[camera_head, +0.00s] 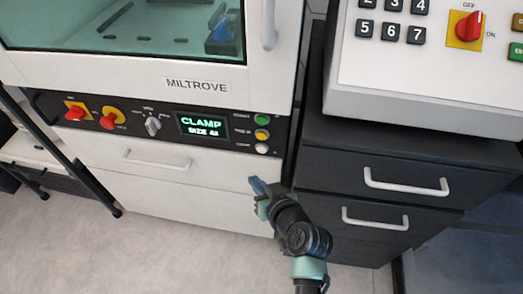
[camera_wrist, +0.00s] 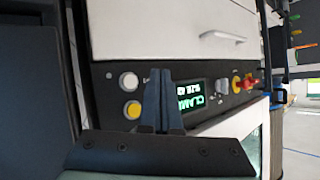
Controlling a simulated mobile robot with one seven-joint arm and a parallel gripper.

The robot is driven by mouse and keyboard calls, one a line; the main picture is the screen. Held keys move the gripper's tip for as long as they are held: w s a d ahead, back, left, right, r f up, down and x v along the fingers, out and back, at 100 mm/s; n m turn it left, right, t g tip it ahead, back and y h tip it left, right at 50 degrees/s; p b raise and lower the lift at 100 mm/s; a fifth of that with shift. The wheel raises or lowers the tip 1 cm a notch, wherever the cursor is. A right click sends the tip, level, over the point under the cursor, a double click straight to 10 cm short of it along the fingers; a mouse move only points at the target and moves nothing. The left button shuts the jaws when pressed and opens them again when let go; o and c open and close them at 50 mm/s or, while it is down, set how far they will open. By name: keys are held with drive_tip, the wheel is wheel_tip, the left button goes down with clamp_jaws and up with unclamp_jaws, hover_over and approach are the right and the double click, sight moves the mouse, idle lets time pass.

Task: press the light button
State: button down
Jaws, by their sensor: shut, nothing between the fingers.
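A dark control panel (camera_head: 100,113) on the Miltrove machine carries a column of three round buttons at its right end. They are a green button (camera_head: 263,119), a yellow button (camera_head: 262,134) and a white button (camera_head: 262,148). Their labels are too small to read surely, so I cannot tell which is the light button. In the wrist view the panel is upside down, with the white button (camera_wrist: 128,80) above the yellow button (camera_wrist: 133,110); the green one is hidden. My gripper (camera_head: 254,184) is shut and empty, below the buttons and apart from them. Its fingers show in the wrist view (camera_wrist: 160,76).
A white drawer (camera_head: 150,180) lies below. A dark cabinet (camera_head: 345,145) with a white keypad unit (camera_head: 420,75) on it stands at the right.

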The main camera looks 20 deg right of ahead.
sight(262, 149)
drive_tip(key=w+d+b, duration=0.2)
drive_tip(key=w+d, duration=0.1)
drive_tip(key=w, duration=0.2)
drive_tip(key=shift+w+d+b, duration=0.25)
drive_tip(key=shift+d+b, duration=0.1)
idle(1.8)
drive_tip(key=shift+w+d+b, duration=0.2)
drive_tip(key=shift+w+b, duration=0.1)
drive_tip(key=shift+w, duration=0.05)
drive_tip(key=shift+w+d+b, duration=0.25)
drive_tip(key=shift+w+b, duration=0.05)
idle(0.6)
idle(0.4)
drive_tip(key=shift+s+a+p, duration=0.5)
drive_tip(key=shift+s, duration=0.2)
